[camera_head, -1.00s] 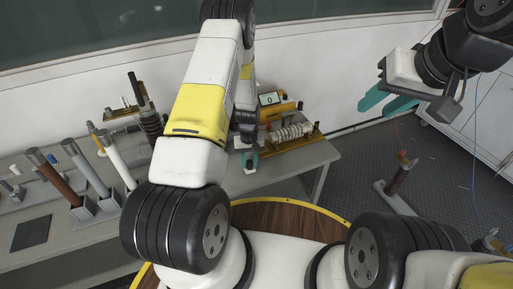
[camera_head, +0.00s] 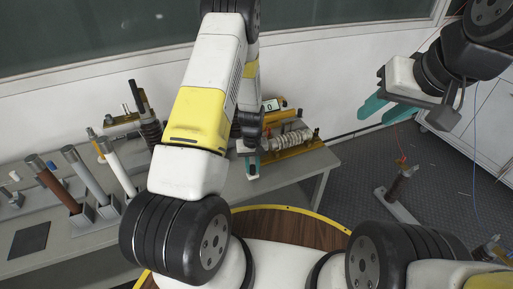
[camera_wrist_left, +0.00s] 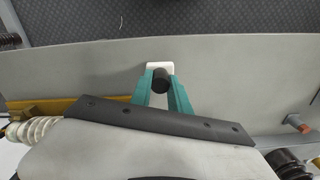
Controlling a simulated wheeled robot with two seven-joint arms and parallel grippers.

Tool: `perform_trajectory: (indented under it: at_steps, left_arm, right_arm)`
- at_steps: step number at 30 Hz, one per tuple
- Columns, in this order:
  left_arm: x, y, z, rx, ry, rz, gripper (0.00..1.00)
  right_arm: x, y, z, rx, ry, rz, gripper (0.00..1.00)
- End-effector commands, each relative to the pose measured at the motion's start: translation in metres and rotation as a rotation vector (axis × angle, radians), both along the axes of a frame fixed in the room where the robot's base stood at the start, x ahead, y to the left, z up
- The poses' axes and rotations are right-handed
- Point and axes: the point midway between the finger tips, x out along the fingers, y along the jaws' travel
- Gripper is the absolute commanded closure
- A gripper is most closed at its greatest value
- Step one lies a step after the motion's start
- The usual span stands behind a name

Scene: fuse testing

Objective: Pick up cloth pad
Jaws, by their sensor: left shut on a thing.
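The cloth pad (camera_wrist_left: 153,67) shows in the left wrist view as a small white piece with a dark round knob (camera_wrist_left: 161,80) in front of it. My left gripper (camera_wrist_left: 162,88) is shut on it, with the teal fingers on either side of the knob. The pad is over the grey bench top; I cannot tell whether it touches the bench. My right gripper (camera_head: 380,110) is open and empty, off to the right of the bench.
A ribbed white insulator on a yellow base (camera_head: 288,142) lies close to the right of my left gripper. Several upright tubes (camera_head: 82,172) and a dark square mat (camera_head: 30,239) are on the left. A post on a stand (camera_head: 400,188) is on the floor at right.

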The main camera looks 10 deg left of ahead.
Motion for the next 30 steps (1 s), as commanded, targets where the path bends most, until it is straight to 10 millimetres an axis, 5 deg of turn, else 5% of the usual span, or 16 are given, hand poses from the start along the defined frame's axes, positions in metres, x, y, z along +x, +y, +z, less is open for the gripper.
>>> perform_trajectory:
  at_steps: [15,29,30]
  left_arm:
    - [-0.091,-0.076,0.012,0.001,-0.002,-0.002,1.0]
    - [-0.102,-0.086,0.013,0.0,-0.004,0.001,1.0]
    - [-0.102,-0.086,0.013,0.0,-0.004,0.001,0.8]
  right_arm:
    - [0.0,0.0,0.0,0.0,0.0,0.0,0.64]
    - [0.0,0.0,0.0,0.0,0.0,0.0,0.64]
    - [0.0,0.0,0.0,0.0,0.0,0.0,0.64]
